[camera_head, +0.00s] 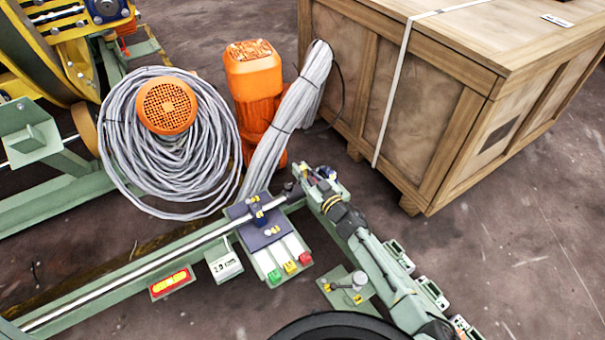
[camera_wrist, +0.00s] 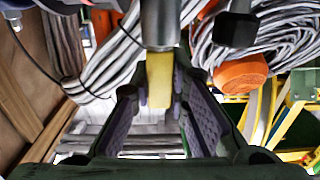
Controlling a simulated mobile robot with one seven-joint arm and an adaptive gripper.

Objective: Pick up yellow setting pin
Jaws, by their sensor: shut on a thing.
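The yellow setting pin (camera_wrist: 158,82) shows in the wrist view as a short yellow block below a grey cylinder. It stands between the two purple-padded fingers of my gripper (camera_wrist: 158,98), which is shut on it. Its lower end is partly hidden by the fingers. In the head view my gripper (camera_head: 303,180) is at the far end of my arm, near the end of the green rail and to the right of the button panel. The pin cannot be made out clearly in the head view.
A button panel (camera_head: 264,232) with green, yellow and red buttons is on the green rail (camera_head: 120,272). An orange motor (camera_head: 253,75) and grey cable coil (camera_head: 130,140) stand behind. A large wooden crate (camera_head: 420,110) is at right.

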